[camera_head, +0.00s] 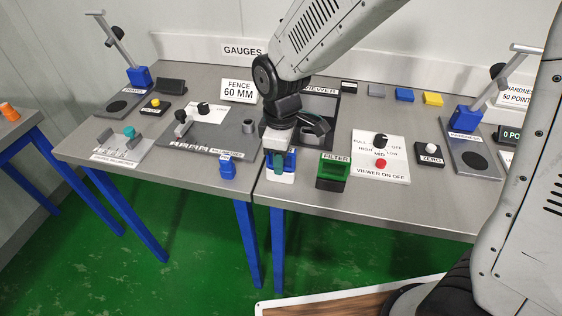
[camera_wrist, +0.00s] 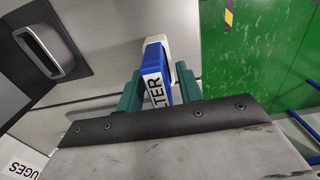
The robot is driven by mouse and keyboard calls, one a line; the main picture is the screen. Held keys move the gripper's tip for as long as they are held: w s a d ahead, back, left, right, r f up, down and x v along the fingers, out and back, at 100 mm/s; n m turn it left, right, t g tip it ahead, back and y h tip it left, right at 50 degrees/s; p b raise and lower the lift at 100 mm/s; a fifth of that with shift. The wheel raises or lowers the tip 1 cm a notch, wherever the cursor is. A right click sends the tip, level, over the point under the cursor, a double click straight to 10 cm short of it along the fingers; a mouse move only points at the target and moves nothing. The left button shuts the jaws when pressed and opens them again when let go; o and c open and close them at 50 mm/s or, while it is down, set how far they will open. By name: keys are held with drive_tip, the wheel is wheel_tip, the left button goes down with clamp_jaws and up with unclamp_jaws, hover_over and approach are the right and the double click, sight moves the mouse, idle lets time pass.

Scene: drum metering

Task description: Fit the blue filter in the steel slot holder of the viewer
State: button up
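The blue filter (camera_wrist: 155,55), with a white label on its face, is between the two green fingers of my gripper (camera_wrist: 160,85) in the wrist view. The fingers appear closed on its sides. In the head view my gripper (camera_head: 281,160) and the blue filter (camera_head: 283,176) are at the table's front edge; whether the filter touches the table is unclear. The steel slot holder (camera_wrist: 45,50) shows at upper left in the wrist view, apart from the filter, its dark slot looking empty. In the head view the viewer (camera_head: 322,105) is behind my gripper, which partly hides it.
A green filter block (camera_head: 333,171) stands close to the right of my gripper. A white switch panel (camera_head: 380,168) with black and red knobs lies beyond it. A small blue object (camera_head: 227,168) stands at left. Grey, blue and yellow blocks (camera_head: 404,95) line the back.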

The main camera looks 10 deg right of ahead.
clamp_jaws()
drive_tip(key=shift+r, duration=0.15)
drive_tip(key=shift+r, duration=2.25)
drive_tip(key=shift+r, duration=0.25)
drive_tip(key=shift+r, duration=1.85)
